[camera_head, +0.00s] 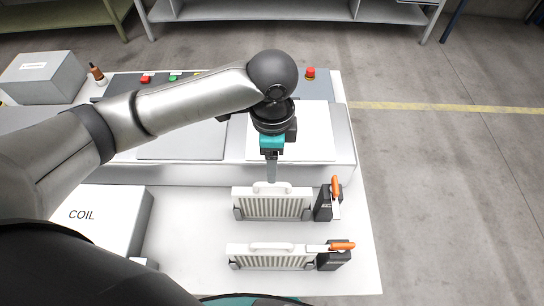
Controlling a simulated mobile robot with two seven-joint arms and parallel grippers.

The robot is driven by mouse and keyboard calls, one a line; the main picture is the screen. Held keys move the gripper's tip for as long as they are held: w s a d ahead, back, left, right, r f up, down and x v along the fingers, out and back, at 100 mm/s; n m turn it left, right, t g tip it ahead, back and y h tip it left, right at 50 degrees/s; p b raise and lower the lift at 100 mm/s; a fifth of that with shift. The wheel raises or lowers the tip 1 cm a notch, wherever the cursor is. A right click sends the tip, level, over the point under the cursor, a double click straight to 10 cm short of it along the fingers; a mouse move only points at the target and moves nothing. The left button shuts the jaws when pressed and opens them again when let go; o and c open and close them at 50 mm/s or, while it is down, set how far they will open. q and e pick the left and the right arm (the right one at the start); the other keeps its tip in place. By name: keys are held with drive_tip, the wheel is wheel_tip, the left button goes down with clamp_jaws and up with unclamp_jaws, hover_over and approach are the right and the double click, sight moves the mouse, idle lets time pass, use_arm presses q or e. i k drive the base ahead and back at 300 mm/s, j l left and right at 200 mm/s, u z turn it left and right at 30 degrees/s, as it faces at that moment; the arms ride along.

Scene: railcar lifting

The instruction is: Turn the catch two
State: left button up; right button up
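Two catches with orange handles sit at the right ends of two white ribbed units; I see no label saying which is catch two. The far catch (335,187) has its handle turned up in the picture, along the far unit's (272,206) right end. The near catch (342,246) has its handle lying sideways, in line with the near unit (270,259). My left gripper (271,178) points down at the top handle of the far unit, left of the far catch. Its fingers overlap in this view, and contact with the handle is unclear. My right gripper is out of view.
The units stand on a white table (190,268). A box marked COIL (100,215) is at the left. Behind are a raised ledge with a white plate (315,135), a red button (310,73) and a grey box (42,78). Floor lies open at the right.

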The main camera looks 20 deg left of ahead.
sight(334, 190)
drive_tip(key=k, duration=1.5)
